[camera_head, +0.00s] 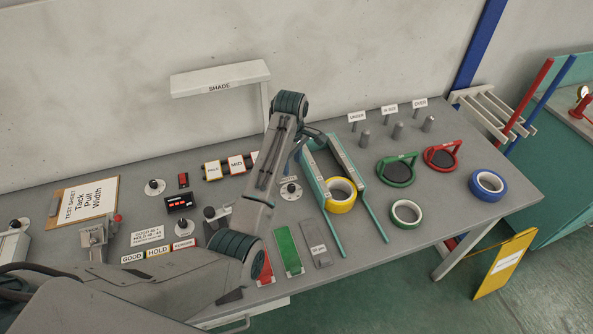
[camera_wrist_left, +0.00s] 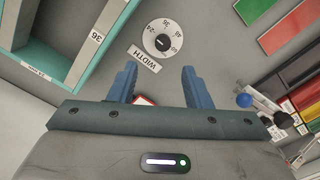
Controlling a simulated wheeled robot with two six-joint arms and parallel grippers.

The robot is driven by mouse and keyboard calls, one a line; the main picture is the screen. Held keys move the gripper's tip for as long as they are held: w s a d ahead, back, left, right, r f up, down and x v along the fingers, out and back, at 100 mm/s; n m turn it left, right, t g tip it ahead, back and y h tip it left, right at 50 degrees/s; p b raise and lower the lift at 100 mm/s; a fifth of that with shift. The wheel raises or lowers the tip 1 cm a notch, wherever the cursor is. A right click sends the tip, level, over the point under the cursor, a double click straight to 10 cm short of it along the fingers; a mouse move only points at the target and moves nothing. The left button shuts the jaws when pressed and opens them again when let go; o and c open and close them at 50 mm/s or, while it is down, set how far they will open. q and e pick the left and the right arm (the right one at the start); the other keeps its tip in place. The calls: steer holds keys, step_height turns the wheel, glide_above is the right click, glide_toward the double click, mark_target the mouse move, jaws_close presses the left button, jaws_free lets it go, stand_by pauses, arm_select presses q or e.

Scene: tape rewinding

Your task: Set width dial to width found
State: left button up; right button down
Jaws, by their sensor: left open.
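The width dial (camera_wrist_left: 162,38) is a round white knob with a dark centre and numbers around its rim, beside a WIDTH label (camera_wrist_left: 144,59). I cannot tell for sure which number its pointer marks. In the head view the dial (camera_head: 291,192) sits just right of my left arm. My left gripper (camera_wrist_left: 159,84) is open and empty above the table. Its two blue fingers point toward the dial, which lies beyond their tips and apart from them. The teal-railed width gauge (camera_head: 318,183) holds a yellow tape roll (camera_head: 341,205). A 36 label (camera_wrist_left: 97,37) shows on the gauge.
Red, green and grey plates (camera_head: 288,250) lie just in front of the dial. Green and red holders (camera_head: 397,172) and loose green-white (camera_head: 406,222) and blue (camera_head: 488,193) rolls stand at the right. Small knobs, a black display (camera_head: 180,202) and a test sheet (camera_head: 84,200) fill the left.

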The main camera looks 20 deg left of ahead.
mark_target(291, 186)
arm_select(q)
steer(key=shift+s+f+p, duration=0.5)
steer(key=shift+f, duration=0.35)
steer(key=shift+f+p, duration=0.3)
steer(key=shift+f, duration=0.55)
step_height(291, 186, down, 3)
steer(key=shift+w+f+p, duration=0.15)
steer(key=shift+p, duration=0.3)
step_height(291, 186, down, 2)
steer(key=shift+w+f, duration=0.15)
steer(key=shift+f, duration=0.4)
steer(key=shift+f+p, duration=0.25)
steer(key=shift+p, duration=0.05)
steer(key=shift+c, duration=1.2)
jaws_close()
arm_select(e)
steer(key=s+r, duration=0.3)
steer(key=shift+a+r, duration=0.15)
